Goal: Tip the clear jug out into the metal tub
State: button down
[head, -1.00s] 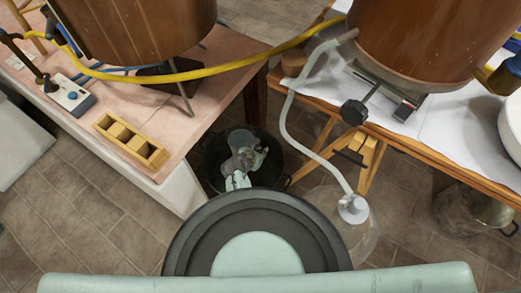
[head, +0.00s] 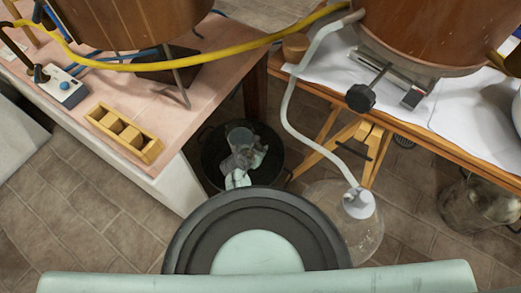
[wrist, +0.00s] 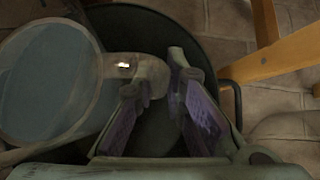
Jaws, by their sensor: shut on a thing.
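The clear jug (head: 238,135) is a see-through grey vessel, seen in the head view in front of the dark metal tub (head: 207,160). My gripper (head: 246,158) is shut on the jug at its handle side. In the wrist view the jug (wrist: 45,85) fills the left, with its round end facing the camera, and its handle (wrist: 150,72) lies between the fingers (wrist: 158,100). The tub (wrist: 215,45) shows behind and below as a dark round shape. The jug's height above the tub, its exact tilt and its contents are unclear.
A pink-topped table (head: 190,85) stands left of the tub, and a wooden trestle (head: 362,140) stands to its right. A glass carboy (head: 375,235) with a hose (head: 290,115) sits on the floor near my base. A glass jar (head: 480,205) stands far right.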

jog(key=shift+w+r, duration=0.1)
jog(key=shift+r, duration=0.05)
jog(key=shift+s+d+f+p, duration=0.35)
jog(key=shift+s+d, duration=0.05)
jog(key=shift+d, duration=0.2)
jog(key=shift+s+d+f+p, duration=0.3)
jog(key=shift+s+d, duration=0.05)
jog(key=shift+d, duration=0.25)
jog(key=shift+s+d+f+n+g+h+p, duration=0.1)
jog(key=shift+s+d+n+g+h+p, duration=0.25)
jog(key=shift+d+h, duration=0.25)
jog(key=shift+s+d+f+n+g+h+p, duration=0.1)
jog(key=shift+s+d+n+g+h+p, duration=0.15)
jog(key=shift+s+d+n+h+p, duration=0.25)
jog(key=shift+w+r, duration=0.1)
jog(key=shift+w, duration=0.05)
